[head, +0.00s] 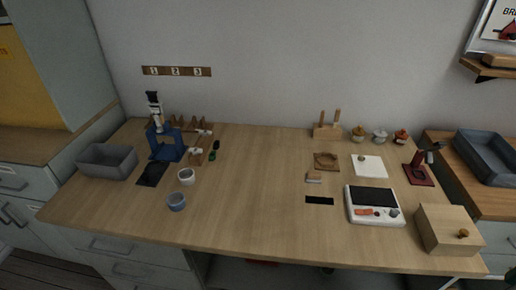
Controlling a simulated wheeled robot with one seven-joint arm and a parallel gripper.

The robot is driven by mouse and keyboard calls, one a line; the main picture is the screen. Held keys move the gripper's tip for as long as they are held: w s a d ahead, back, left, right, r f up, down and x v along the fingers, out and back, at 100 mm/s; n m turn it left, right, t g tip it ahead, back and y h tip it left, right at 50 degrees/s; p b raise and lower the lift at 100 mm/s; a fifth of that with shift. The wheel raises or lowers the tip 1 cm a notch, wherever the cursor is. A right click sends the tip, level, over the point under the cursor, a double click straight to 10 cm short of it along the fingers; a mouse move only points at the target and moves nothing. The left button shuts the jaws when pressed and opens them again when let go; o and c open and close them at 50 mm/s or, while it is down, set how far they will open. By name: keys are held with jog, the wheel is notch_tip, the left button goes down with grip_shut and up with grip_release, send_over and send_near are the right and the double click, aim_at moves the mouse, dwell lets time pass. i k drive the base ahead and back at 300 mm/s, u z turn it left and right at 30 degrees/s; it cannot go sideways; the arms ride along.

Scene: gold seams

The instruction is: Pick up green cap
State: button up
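A small dark green object (212,156), which looks like the green cap, lies on the wooden table (260,200) left of the middle. A black piece (216,145) of similar size sits just behind it. A wooden rack (196,157) with white-headed tools stands close on its left. The green object is too small for me to make out its shape. My gripper is not in view, so its state and distance from the cap do not show.
A blue stand (165,145), a grey bin (107,160), a white cup (187,179) and a blue cup (176,201) are nearby. A scale (373,206) and wooden box (447,230) stand at right. The table's middle is clear.

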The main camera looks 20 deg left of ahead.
aim_at(212, 156)
jog(key=z, duration=1.65)
jog(key=k, duration=1.1)
jog(key=u, duration=2.25)
jog(key=i, duration=1)
